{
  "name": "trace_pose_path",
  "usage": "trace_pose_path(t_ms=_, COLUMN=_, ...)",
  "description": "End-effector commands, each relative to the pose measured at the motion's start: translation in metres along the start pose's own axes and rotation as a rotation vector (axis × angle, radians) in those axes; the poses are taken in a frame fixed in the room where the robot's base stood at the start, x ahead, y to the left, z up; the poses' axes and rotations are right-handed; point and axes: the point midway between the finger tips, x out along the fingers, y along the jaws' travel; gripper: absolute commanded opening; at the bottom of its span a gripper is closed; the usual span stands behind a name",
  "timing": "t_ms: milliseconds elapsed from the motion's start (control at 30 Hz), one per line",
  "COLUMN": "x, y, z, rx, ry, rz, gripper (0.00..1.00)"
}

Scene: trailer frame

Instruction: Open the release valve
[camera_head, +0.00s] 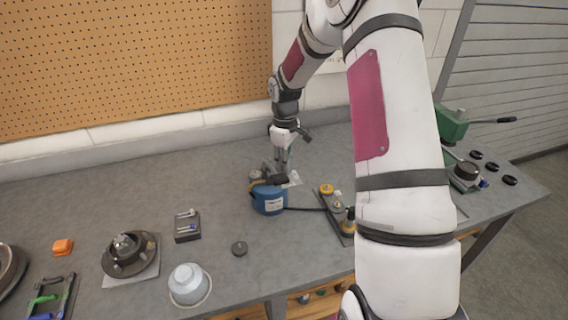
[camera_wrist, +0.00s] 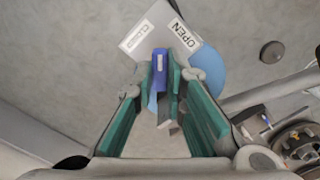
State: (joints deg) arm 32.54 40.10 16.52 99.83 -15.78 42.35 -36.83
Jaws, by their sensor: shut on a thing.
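A blue pump-like body (camera_head: 269,203) with a white label stands on the grey bench. My gripper (camera_head: 281,168) reaches down over its top. In the wrist view, a blue-violet valve lever (camera_wrist: 160,66) stands between the green-padded fingers of my gripper (camera_wrist: 161,88), which are shut on it. A light plate (camera_wrist: 160,35) beyond the lever carries a CLOSED label on the left and an OPEN label on the right. The lever's end points between the two labels. Part of the blue body (camera_wrist: 208,68) shows beside the plate. The lever is hidden in the head view.
A dark hose runs right from the blue body to a fitting block (camera_head: 337,205) with yellow caps. A green press (camera_head: 452,126) stands at the far right. A small black holder (camera_head: 187,226), dark puck (camera_head: 239,248) and white bowl-like part (camera_head: 188,283) lie left and in front.

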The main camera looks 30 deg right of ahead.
Motion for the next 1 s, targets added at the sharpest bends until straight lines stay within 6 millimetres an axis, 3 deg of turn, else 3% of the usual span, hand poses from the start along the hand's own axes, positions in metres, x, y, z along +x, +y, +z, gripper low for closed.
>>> trace_pose_path(t_ms=600, x=0.0008, y=0.0008, z=-0.0013, rx=0.554, ry=0.001, rz=0.002, gripper=0.0)
trace_pose_path(t_ms=1000, x=0.0005, y=0.0003, z=-0.0008, rx=0.749, ry=0.001, rz=0.001, gripper=0.0)
